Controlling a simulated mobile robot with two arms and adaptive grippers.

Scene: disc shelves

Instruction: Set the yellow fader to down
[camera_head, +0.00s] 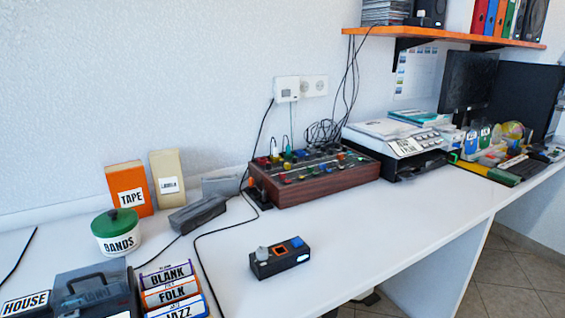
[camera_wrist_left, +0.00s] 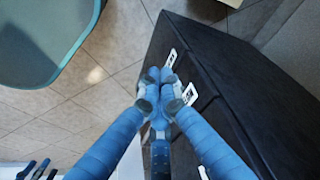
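A wood-sided mixer console (camera_head: 322,186) with many small coloured knobs and caps stands on the desk against the wall, in the middle of the head view. My left gripper (camera_wrist_left: 160,76) shows only in the left wrist view. Its blue fingers come together at the tips with nothing seen between them, above the floor and beside a dark drawer cabinet (camera_wrist_left: 225,100). The console is not in that view. My right gripper is in neither view.
A small black box (camera_head: 280,260) with a grey knob and coloured buttons sits in front of the console. A printer (camera_head: 395,145) stands to its right. A grey case (camera_head: 198,214), a cable and a green-lidded tub (camera_head: 116,232) are to its left.

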